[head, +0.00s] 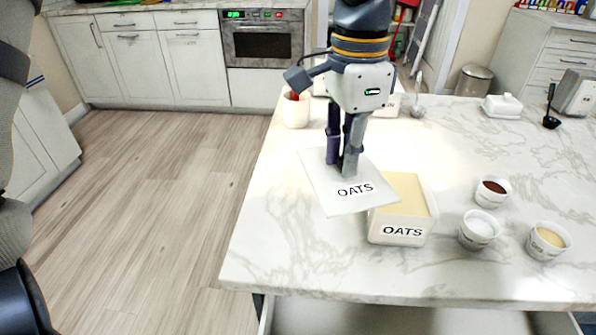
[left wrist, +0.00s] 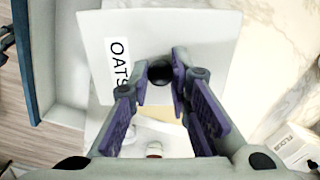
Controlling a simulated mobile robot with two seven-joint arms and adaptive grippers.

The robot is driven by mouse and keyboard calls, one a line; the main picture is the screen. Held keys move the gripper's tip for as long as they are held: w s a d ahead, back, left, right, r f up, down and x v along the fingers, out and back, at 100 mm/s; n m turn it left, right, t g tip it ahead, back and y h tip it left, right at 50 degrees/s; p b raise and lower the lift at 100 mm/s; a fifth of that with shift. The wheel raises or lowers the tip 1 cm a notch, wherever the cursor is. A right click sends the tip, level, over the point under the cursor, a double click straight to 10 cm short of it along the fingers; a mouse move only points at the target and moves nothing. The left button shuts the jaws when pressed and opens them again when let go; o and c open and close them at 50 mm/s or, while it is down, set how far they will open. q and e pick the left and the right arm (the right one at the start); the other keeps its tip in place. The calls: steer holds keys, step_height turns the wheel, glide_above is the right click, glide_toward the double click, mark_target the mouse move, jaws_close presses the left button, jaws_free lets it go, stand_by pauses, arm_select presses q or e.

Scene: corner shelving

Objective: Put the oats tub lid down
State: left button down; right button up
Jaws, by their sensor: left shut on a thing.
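The oats tub lid (head: 322,184) is a flat white square plate marked OATS. My left gripper (head: 342,168) is shut on the lid's dark round knob, which shows between the fingertips in the left wrist view (left wrist: 160,73). The lid is left of the open oats tub (head: 395,232), and its near right corner overlaps the tub's left edge in the head view. The tub is white and holds a pale yellow content. I cannot tell exactly how high the lid is above the counter. My right gripper is not in view.
On the marble counter (head: 275,245), three small bowls stand right of the tub, with dark (head: 493,190), white (head: 479,229) and tan (head: 548,240) contents. A white butter dish (head: 502,106) stands farther back. A white pot (head: 295,111) stands at the back left.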

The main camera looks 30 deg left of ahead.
arm_select(q)
steer(key=shift+a+f, duration=0.2)
steer(key=shift+a, duration=0.1)
steer(key=w+a+f+b, duration=0.1)
steer(key=w+a+f, duration=0.1)
steer(key=w+f, duration=0.1)
steer(key=w+a+f, duration=0.3)
steer(key=w, duration=0.1)
steer(key=w+a+f+b, duration=0.1)
steer(key=w+a+f, duration=0.2)
steer(key=shift+w+b, duration=0.15)
steer(key=shift+b, duration=0.15)
steer(key=shift+w+a+f, duration=0.15)
steer(key=shift+f, duration=0.1)
steer(key=f, duration=0.3)
steer(key=shift+w+a+f, duration=0.2)
steer(key=shift+w+f, duration=0.05)
steer(key=shift+f, duration=0.05)
steer(key=shift+r, duration=0.1)
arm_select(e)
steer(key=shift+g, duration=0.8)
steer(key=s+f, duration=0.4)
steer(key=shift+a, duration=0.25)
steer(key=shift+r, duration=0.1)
